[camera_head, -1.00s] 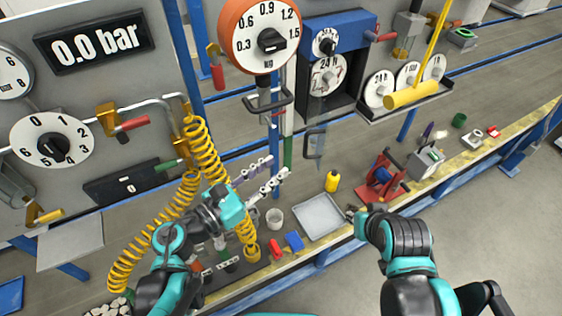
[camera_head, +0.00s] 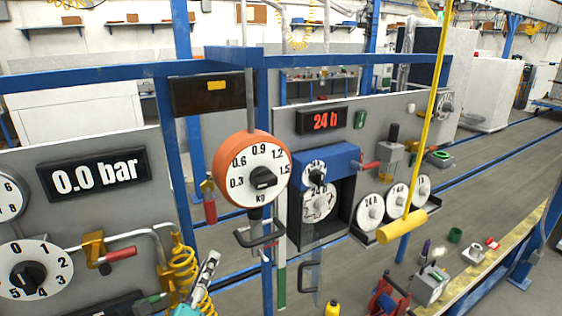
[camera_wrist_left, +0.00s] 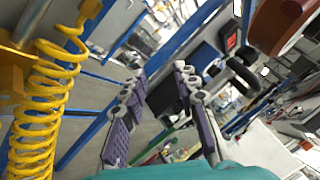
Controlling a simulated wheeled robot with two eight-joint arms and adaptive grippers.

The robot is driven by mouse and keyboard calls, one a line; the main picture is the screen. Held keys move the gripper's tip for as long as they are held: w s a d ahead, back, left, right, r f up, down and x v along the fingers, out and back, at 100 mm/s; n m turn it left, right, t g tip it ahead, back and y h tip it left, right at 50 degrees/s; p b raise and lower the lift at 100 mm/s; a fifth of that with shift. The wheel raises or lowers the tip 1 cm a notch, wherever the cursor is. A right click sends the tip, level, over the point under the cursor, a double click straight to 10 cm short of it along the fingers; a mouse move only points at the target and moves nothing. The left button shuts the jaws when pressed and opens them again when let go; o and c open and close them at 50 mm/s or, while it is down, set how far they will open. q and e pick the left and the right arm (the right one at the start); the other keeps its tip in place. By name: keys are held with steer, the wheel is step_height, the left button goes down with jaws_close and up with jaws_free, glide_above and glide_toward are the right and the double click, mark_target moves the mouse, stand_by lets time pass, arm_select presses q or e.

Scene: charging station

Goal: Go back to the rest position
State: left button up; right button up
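My left gripper (camera_head: 207,268) shows only partly at the bottom edge of the head view, in front of the panel with the yellow coiled hose (camera_head: 184,272). In the left wrist view my left gripper (camera_wrist_left: 158,76) has its two purple-padded fingers apart, with nothing between them. The yellow coiled hose (camera_wrist_left: 36,120) also stands at the left of that view. My right arm and gripper are out of the head view.
The pressure panel with the 0.0 bar display (camera_head: 95,173) is at the left. A round orange kg dial (camera_head: 253,174) hangs in the middle. A blue-topped dial box (camera_head: 324,160) and white dials (camera_head: 397,203) are right of it. A red device (camera_head: 388,298) stands at lower right.

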arm_select(q)
steer(key=s+a+f+n+g+y+b, duration=0.15)
steer(key=a+f+n+g+y, duration=0.45)
steer(key=n, duration=1)
steer(key=s+d+f+n+g+h+b, duration=0.1)
steer(key=s+d+f+n+g, duration=0.1)
steer(key=s+f+n, duration=0.3)
steer(key=s+d+f+n+g+h+b, duration=0.1)
steer(key=s+f+n+g, duration=0.3)
steer(key=f, duration=0.6)
steer(key=shift+s+d+f+n+h, duration=0.15)
steer(key=shift+s+d+n+h, duration=0.15)
steer(key=shift+s+d+n, duration=0.4)
